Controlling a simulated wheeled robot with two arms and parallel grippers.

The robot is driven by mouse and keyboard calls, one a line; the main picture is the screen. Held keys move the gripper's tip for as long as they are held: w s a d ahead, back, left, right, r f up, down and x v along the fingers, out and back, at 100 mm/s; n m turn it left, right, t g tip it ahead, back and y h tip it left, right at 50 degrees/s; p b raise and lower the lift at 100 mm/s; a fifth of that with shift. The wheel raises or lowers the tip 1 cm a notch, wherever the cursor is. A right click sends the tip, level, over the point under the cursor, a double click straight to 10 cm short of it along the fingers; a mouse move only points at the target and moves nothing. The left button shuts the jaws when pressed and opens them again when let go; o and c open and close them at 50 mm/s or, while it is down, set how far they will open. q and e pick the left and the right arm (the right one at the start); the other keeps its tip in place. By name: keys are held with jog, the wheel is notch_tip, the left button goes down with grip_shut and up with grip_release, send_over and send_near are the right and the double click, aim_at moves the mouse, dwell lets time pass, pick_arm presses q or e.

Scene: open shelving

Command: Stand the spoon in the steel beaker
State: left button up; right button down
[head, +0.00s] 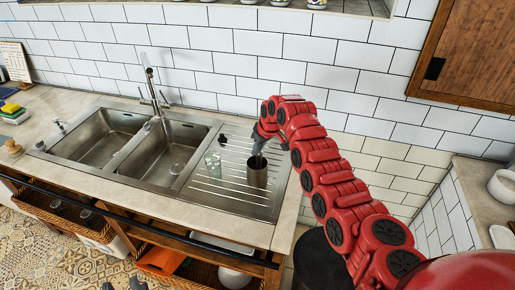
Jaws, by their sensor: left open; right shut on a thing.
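The steel beaker (257,176) stands upright on the ribbed drainboard, right of the sinks. My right gripper (258,149) points down just over the beaker's mouth. It is shut on the spoon, which is mostly hidden by the fingers and the beaker; how deep it reaches inside I cannot tell. Two dark grey fingertips of my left gripper (122,285) show apart at the bottom edge, open and empty, well away from the beaker.
A clear glass (213,164) stands on the drainboard left of the beaker. A double sink (168,148) with a tall tap (152,91) lies further left. The tiled wall is close behind. The drainboard's front part is clear.

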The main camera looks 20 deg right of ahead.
jog(key=c, duration=0.8)
grip_release()
jog(key=shift+c, duration=0.2)
jog(key=shift+s+d+r+b, duration=0.1)
jog(key=shift+s+r+b, duration=0.1)
jog(key=shift+r+b, duration=0.35)
jog(key=b+v, duration=0.3)
jog(key=v, duration=1.3)
jog(key=shift+r, duration=0.15)
